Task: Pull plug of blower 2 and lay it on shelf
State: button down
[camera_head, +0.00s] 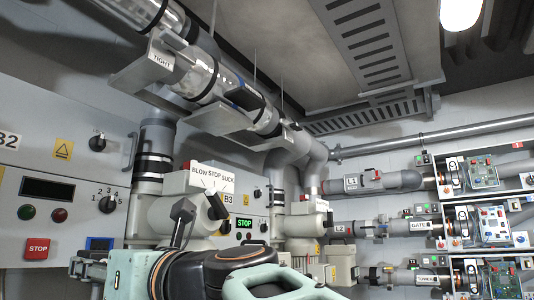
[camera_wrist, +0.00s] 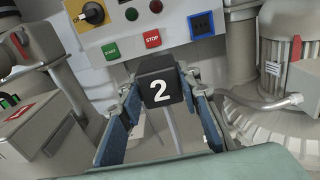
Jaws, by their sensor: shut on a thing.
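The plug (camera_wrist: 160,85) is a black block with a white "2" on its face, in the middle of the wrist view. My gripper (camera_wrist: 166,88) is shut on it, with one blue-grey finger on each side. A grey cable or rod shows below the plug. A blue socket-like square (camera_wrist: 203,25) sits on the panel behind, up and right of the plug, apart from it in the picture. In the head view my gripper (camera_head: 88,268) is at the lower left, and the plug cannot be made out. I cannot pick out the shelf.
The panel (camera_wrist: 120,25) carries a yellow knob plate (camera_wrist: 93,13), a green button (camera_wrist: 110,50) and a red stop button (camera_wrist: 152,38). A ribbed motor (camera_wrist: 290,75) stands at right and a grey housing (camera_wrist: 40,125) at left. The B2 panel (camera_head: 60,160) is left in the head view.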

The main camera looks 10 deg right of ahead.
jog(key=shift+s+a+r, duration=0.3)
jog(key=shift+s+r, duration=0.05)
jog(key=shift+s, duration=0.15)
jog(key=shift+s+a+r, duration=0.25)
jog(key=shift+s+r, duration=0.1)
jog(key=shift+s, duration=0.1)
jog(key=shift+t, duration=0.3)
jog(key=f+b, duration=0.8)
jog(key=f, duration=0.1)
jog(key=f+b, duration=0.8)
jog(key=f, duration=0.1)
jog(key=f+b, duration=0.9)
jog(key=shift+w+d+f, duration=0.25)
jog(key=shift+f, duration=0.15)
dwell(0.3)
jog(key=shift+w+d, duration=0.1)
dwell(0.3)
jog(key=shift+f+b, duration=1.75)
jog(key=shift+f, duration=0.15)
dwell(1.0)
